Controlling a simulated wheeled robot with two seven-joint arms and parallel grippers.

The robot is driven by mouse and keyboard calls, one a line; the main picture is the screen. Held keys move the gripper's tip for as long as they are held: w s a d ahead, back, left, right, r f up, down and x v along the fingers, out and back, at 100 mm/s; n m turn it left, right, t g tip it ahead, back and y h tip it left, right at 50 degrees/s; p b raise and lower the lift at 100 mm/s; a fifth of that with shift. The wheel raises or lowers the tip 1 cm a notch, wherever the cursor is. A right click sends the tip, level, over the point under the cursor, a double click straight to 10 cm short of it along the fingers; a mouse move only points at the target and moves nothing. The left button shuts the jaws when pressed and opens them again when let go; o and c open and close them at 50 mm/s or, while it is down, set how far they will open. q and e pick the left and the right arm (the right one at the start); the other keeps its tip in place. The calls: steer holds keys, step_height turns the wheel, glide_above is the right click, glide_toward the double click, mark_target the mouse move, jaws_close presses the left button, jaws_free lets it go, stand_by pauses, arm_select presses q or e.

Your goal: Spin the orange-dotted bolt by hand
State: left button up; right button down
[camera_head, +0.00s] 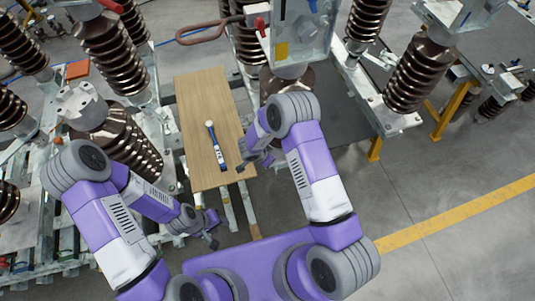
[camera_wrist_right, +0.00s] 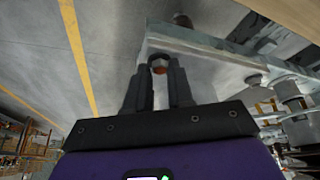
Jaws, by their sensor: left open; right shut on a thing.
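The orange-dotted bolt (camera_wrist_right: 159,70) shows in the right wrist view at the end of a pale metal bar (camera_wrist_right: 205,48). Its orange face sits between the fingertips of my right gripper (camera_wrist_right: 160,64), which is shut on it. In the head view my right gripper (camera_head: 249,163) is beside the right edge of the wooden board, and the bolt cannot be made out there. My left gripper (camera_head: 211,240) is open and empty, low in the middle of the head view, apart from the bolt.
A wooden board (camera_head: 195,95) holds a blue and white wrench-like tool (camera_head: 216,146). Brown ribbed insulators (camera_head: 418,75) on metal frames stand around it. Another bolt (camera_wrist_right: 182,19) sits farther along the bar. Grey floor with a yellow line (camera_head: 455,212) is clear at right.

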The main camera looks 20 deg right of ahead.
steer(key=shift+w+m+g+p, duration=0.1)
steer(key=shift+m+g+p, duration=0.3)
steer(key=shift+m, duration=0.6)
steer(key=shift+w+m+g, duration=0.1)
steer(key=shift+m+g, duration=0.2)
steer(key=shift+m, duration=0.6)
steer(key=m, duration=0.2)
steer(key=m+g+b, duration=0.1)
steer(key=m, duration=0.1)
steer(key=shift+w+g, duration=0.2)
steer(key=shift+g, duration=0.1)
steer(key=shift+m, duration=0.3)
steer(key=shift+h, duration=0.3)
steer(key=c, duration=1)
jaws_free()
steer(key=shift+b+v, duration=0.35)
steer(key=shift+v, duration=3.5)
steer(key=shift+w, duration=0.1)
